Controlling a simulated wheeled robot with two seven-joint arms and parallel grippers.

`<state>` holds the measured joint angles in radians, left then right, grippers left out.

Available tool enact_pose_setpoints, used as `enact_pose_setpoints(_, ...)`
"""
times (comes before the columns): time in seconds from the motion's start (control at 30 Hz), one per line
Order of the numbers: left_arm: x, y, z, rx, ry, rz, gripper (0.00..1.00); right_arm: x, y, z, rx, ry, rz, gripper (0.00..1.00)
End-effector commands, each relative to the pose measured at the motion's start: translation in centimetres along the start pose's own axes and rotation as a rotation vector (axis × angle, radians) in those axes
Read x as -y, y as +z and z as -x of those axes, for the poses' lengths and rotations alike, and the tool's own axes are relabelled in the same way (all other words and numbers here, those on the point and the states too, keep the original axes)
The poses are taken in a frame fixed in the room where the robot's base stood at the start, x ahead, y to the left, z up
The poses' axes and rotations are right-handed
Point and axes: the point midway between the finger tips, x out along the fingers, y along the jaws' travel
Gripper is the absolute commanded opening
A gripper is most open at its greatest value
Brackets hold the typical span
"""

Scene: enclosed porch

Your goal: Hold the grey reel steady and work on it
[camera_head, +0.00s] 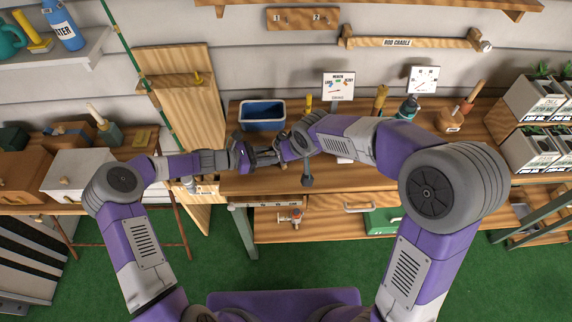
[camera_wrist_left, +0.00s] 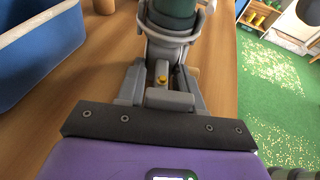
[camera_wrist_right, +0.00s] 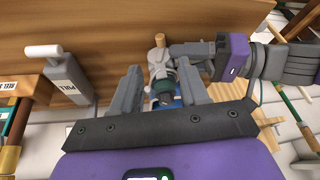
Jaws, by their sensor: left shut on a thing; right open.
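The grey reel shows best in the right wrist view (camera_wrist_right: 162,72), with a dark greenish part and a tan knob-like end. My left gripper (camera_head: 257,158) is shut on it, coming in from the side. In the left wrist view the grey reel (camera_wrist_left: 172,42) sits at the fingertips with a dark green cylinder above it. My right gripper (camera_wrist_right: 162,92) is open, its two fingers either side of the reel with gaps visible. In the head view the two grippers meet above the bench's left part and mostly hide the reel.
A blue tub (camera_head: 262,115) stands on the wooden bench (camera_head: 375,180) just behind the grippers. Bottles, a small sign and a rod cradle (camera_head: 411,43) are at the back. A pull-handled grey block (camera_wrist_right: 68,78) shows in the right wrist view. Planters stand at far right.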

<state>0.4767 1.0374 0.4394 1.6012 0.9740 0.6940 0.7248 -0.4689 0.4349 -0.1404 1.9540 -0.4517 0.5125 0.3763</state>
Motion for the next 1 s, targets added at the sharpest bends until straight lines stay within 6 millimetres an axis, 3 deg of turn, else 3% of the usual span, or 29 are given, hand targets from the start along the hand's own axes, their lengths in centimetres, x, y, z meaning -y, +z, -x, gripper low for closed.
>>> enact_pose_setpoints(0.3,0.0,0.1,0.0,0.001,-0.001,0.0,0.09,0.0,0.1,-6.3,0.006,0.0,0.001,0.44)
enact_pose_setpoints(0.5,0.0,0.1,0.0,0.001,0.0,0.0,0.09,0.0,0.1,-9.5,0.004,0.0,0.001,0.44)
enact_pose_setpoints(0.7,0.0,0.1,0.0,0.001,0.0,0.0,0.09,0.0,0.1,-10.9,0.002,-0.001,0.001,0.44)
enact_pose_setpoints(1.0,0.0,0.1,0.0,0.001,0.0,0.0,0.09,0.0,0.0,-11.0,0.001,-0.001,0.001,0.42)
